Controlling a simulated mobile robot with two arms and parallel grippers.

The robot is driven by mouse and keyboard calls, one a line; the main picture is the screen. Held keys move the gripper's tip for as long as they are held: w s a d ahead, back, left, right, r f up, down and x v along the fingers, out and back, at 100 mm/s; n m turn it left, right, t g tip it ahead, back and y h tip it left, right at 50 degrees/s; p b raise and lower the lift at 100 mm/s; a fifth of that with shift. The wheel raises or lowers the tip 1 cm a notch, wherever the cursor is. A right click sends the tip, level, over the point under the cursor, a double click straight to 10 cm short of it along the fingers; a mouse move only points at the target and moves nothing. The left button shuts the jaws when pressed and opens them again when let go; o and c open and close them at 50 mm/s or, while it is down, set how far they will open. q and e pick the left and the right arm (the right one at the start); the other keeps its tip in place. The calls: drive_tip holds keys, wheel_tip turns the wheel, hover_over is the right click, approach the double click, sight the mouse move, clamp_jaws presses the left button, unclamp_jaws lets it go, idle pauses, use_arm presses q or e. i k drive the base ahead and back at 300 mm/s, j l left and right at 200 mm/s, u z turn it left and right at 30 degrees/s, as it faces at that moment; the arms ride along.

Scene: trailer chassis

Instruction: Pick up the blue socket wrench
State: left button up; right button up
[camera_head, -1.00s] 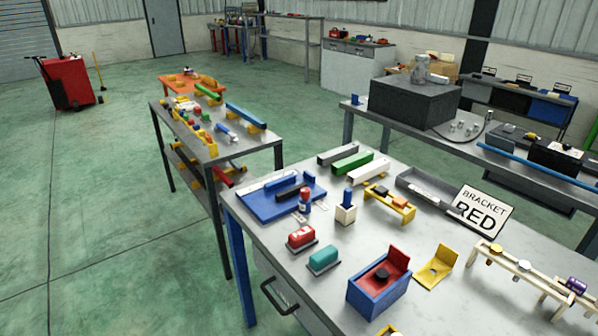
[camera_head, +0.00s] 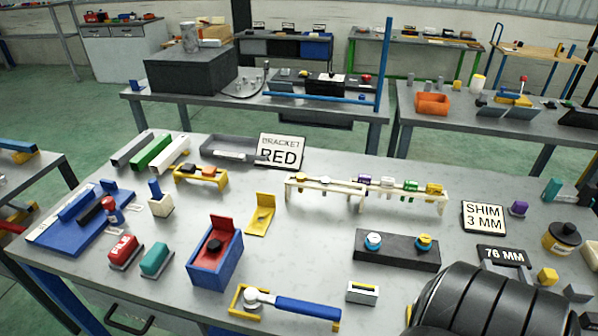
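The blue socket wrench (camera_head: 305,308) lies near the front edge of the grey table in the head view. Its blue handle points right, and its round silver head is at the left. It rests on a low yellow holder (camera_head: 236,300) with an upright at each end. Neither my left nor my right gripper is in view.
A red and blue box (camera_head: 215,262) stands left of the wrench's head. A black block with two knobs (camera_head: 397,251) lies behind. The table between the wrench and the cream rack (camera_head: 322,186) is mostly clear.

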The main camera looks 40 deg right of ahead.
sight(253, 301)
drive_tip(key=z, duration=1.2)
